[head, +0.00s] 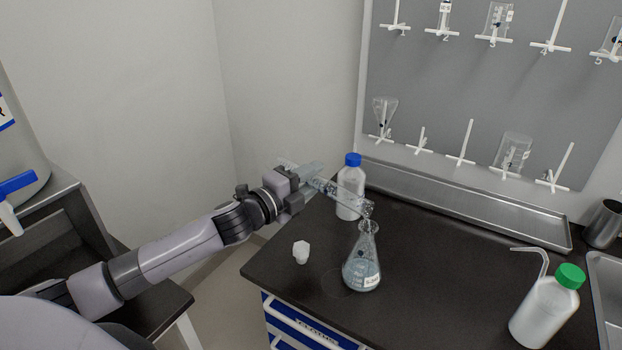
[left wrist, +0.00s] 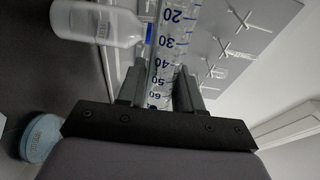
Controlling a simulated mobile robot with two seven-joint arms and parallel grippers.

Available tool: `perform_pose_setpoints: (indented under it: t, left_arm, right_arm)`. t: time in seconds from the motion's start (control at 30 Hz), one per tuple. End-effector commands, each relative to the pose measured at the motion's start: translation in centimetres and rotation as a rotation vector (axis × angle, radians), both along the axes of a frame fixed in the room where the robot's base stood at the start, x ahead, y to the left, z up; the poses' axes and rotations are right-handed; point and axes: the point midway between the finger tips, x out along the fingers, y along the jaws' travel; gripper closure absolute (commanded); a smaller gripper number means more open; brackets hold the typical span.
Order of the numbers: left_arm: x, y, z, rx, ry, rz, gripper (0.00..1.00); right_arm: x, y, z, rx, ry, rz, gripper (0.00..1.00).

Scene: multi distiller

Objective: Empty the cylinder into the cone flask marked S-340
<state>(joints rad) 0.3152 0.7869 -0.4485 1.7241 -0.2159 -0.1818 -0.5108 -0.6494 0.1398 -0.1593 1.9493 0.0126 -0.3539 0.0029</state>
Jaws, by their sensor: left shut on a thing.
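My left gripper (head: 318,183) is shut on the clear graduated cylinder (head: 345,195) and holds it tilted above the bench. The cylinder's lower end is right at the mouth of a cone flask (head: 362,268); I cannot tell whether they touch. The flask stands upright with greyish-blue liquid in it and a small white label too small to read. In the left wrist view the cylinder (left wrist: 172,42), with blue scale numbers, sits between the fingers (left wrist: 160,90). Any liquid in the cylinder cannot be made out. My right gripper is not in view.
A blue-capped bottle (head: 351,190) stands close behind the cylinder. A white stopper (head: 301,252) lies left of the flask. A green-capped wash bottle (head: 548,308) stands at right. A metal tray (head: 465,205) runs along the pegboard (head: 450,85). The bench between flask and wash bottle is clear.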

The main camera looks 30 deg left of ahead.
Motion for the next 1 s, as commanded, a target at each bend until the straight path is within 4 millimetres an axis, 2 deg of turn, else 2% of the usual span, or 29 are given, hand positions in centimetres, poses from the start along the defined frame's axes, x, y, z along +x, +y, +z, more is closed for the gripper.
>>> perform_pose_setpoints:
  t: [0.33,0.57,0.83,1.0]
  left_arm:
    - [0.0,0.0,0.2,0.011,-0.004,0.0,1.0]
    - [0.0,0.1,-2.0,-0.115,0.031,0.001,1.0]
    - [0.0,0.1,-2.0,-0.132,0.035,-0.001,1.0]
    - [0.0,0.0,-3.9,-0.24,0.066,0.0,1.0]
  right_arm:
    - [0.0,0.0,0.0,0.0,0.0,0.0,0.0]
    - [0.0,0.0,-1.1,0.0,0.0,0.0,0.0]
    - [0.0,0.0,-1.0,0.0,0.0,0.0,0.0]
    - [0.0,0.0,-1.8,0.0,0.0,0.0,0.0]
